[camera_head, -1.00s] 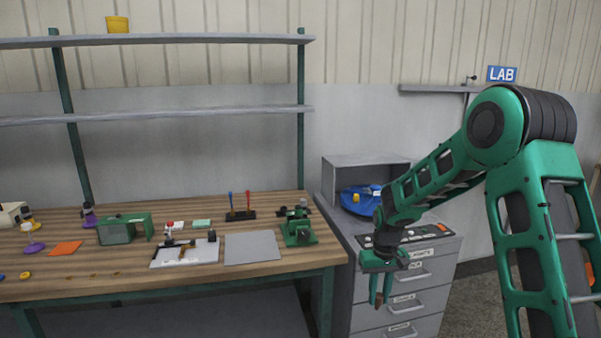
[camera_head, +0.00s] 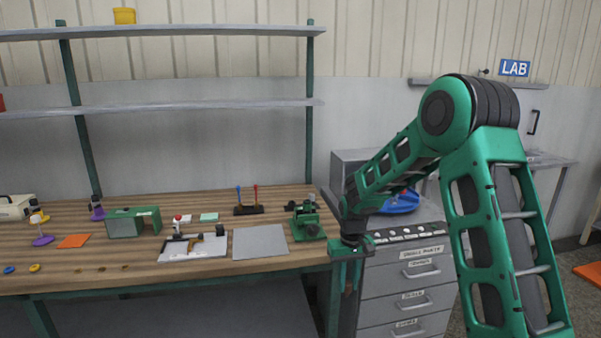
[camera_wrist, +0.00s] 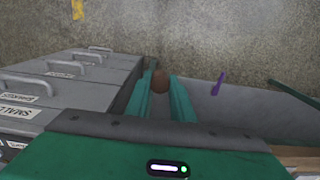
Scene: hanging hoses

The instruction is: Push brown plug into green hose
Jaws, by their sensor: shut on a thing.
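My gripper (camera_head: 349,285) points down in front of the grey drawer cabinet, just off the right end of the workbench. The rest of the plug is hidden by the fingers. I cannot make out a green hose in either view.
The drawer cabinet (camera_head: 407,282) with handles stands close to my gripper. The wooden workbench (camera_head: 110,262) holds a green vise (camera_head: 306,225), a grey mat (camera_head: 260,242) and small parts. In the wrist view a purple strip (camera_wrist: 218,84) lies over the grey surface.

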